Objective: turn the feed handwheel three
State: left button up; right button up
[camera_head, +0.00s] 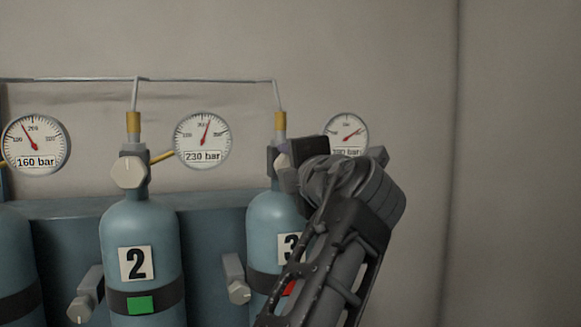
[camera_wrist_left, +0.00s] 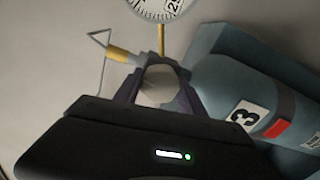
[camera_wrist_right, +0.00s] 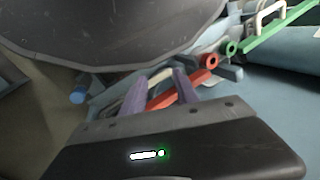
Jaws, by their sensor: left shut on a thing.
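Blue cylinder 3 (camera_head: 268,222) stands upright at the centre of the head view, with a "3" label and a red tag partly hidden by my arm. Its pale grey handwheel (camera_wrist_left: 158,86) sits on the neck below a yellow fitting. My left gripper (camera_head: 287,168) is shut on this handwheel; the left wrist view shows a finger (camera_wrist_left: 128,92) on each side of it. In the head view the gripper covers most of the wheel. My right gripper (camera_wrist_right: 160,90) shows only in its wrist view, its fingers apart, with no clear grip on anything.
Cylinder 2 (camera_head: 140,218), with a green tag and its own handwheel (camera_head: 129,171), stands left. Gauges read 160 bar (camera_head: 36,144) and 230 bar (camera_head: 203,141); a third (camera_head: 345,131) is partly covered.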

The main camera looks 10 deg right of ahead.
pick_arm(q)
jog(key=shift+f+n, duration=0.15)
jog(key=shift+n, duration=0.75)
jog(key=o, duration=1.4)
jog(key=shift+c, duration=0.2)
